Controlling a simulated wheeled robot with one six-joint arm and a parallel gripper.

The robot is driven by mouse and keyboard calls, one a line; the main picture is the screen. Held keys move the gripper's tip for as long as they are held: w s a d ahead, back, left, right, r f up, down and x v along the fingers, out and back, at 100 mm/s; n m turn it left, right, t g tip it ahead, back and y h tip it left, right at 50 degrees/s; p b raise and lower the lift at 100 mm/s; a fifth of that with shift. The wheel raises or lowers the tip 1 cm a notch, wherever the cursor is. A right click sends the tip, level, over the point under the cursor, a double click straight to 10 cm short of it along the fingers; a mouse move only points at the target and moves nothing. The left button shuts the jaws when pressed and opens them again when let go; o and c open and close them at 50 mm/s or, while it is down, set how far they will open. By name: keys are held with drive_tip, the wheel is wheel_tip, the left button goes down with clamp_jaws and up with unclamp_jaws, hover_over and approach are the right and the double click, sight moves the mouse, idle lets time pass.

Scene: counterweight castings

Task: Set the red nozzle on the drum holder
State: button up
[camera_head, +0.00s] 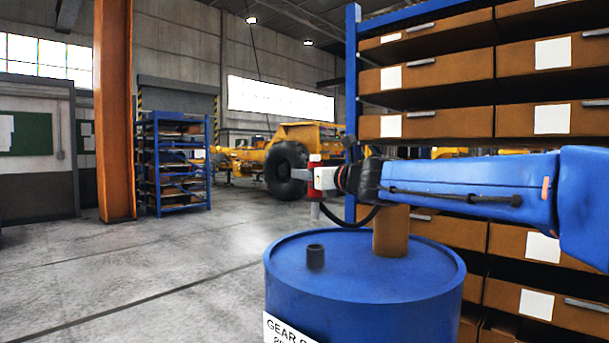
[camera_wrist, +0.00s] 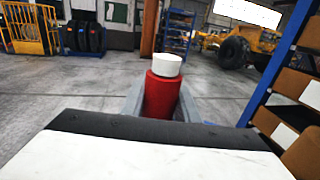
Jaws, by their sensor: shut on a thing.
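The red nozzle (camera_head: 315,161) is a red cylinder between the fingers of my gripper (camera_head: 290,177). In the wrist view the red nozzle (camera_wrist: 162,98) has a white top and stands upright between the two grey fingers of my gripper (camera_wrist: 161,108), which are shut on it. A blue drum (camera_head: 365,306) stands below. A short dark cup-shaped piece (camera_head: 315,256), which looks like the drum holder, is on the left part of its lid. The nozzle is above this piece and well apart from it.
A brown cylinder (camera_head: 390,234) stands on the drum lid, to the right of the dark piece. A blue rack with brown boxes (camera_head: 430,76) is close behind on the right. Open floor (camera_head: 150,285) lies to the left. A yellow vehicle (camera_head: 305,134) is far back.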

drive_tip(key=shift+f, duration=2.85)
wheel_tip(320, 180, down, 7)
drive_tip(key=shift+r, duration=0.2)
idle(2.6)
drive_tip(key=o, duration=1)
drive_tip(key=shift+o, duration=0.2)
drive_tip(key=shift+d, duration=0.1)
drive_tip(key=v, duration=1.7)
drive_tip(key=shift+s, duration=0.25)
drive_tip(key=shift+d, duration=0.1)
